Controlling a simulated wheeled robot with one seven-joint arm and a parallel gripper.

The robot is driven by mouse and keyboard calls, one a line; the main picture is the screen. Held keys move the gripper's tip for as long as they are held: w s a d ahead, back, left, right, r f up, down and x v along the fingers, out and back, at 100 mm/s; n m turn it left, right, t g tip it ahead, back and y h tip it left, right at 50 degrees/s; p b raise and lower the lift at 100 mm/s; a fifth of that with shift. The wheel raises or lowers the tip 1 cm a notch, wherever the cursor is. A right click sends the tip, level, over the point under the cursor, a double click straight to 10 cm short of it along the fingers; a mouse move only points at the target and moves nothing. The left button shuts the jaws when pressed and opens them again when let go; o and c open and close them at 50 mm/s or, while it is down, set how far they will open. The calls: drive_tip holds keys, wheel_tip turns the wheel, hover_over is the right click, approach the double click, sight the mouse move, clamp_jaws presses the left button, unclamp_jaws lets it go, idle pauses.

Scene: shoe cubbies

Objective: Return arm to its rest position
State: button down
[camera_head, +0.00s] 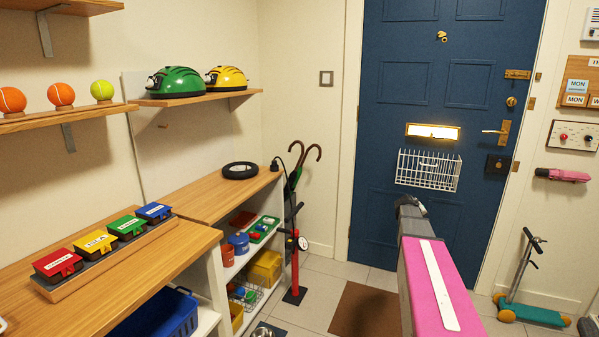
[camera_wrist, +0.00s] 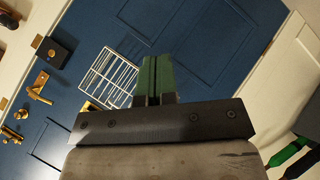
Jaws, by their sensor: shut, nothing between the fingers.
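My arm shows in the head view as a pink and grey link reaching forward from the bottom, in front of the blue door (camera_head: 400,110). In the wrist view my gripper (camera_wrist: 156,62) has its two green fingers together, with nothing between them. The gripper points toward the door, which also fills much of the wrist view (camera_wrist: 225,50), tilted. The fingers overlap the white wire basket (camera_wrist: 108,75) in that picture; I see no contact. In the head view the fingers are not clearly visible.
A wooden counter (camera_head: 215,193) with cubbies runs along the left. A red pump (camera_head: 294,270) and umbrellas (camera_head: 297,165) stand at its far end. A scooter (camera_head: 530,310) stands at the right. A brown mat (camera_head: 365,312) lies on the floor by the door.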

drive_tip(key=s+a+f+g+y, duration=0.2)
drive_tip(key=s+a+f, duration=0.2)
drive_tip(key=s+a, duration=0.6)
drive_tip(key=s+a+f+m+g+y, duration=0.1)
drive_tip(key=s+a+f+g+y, duration=0.1)
drive_tip(key=s+a, duration=0.8)
drive_tip(key=s+a+f+g+y, duration=0.2)
drive_tip(key=s+a+f+y, duration=0.2)
drive_tip(key=s+a, duration=0.6)
drive_tip(key=a+f, duration=0.1)
drive_tip(key=a, duration=0.2)
drive_tip(key=shift+s+f+g, duration=0.3)
drive_tip(key=shift+s+f, duration=0.05)
drive_tip(key=shift+f, duration=0.05)
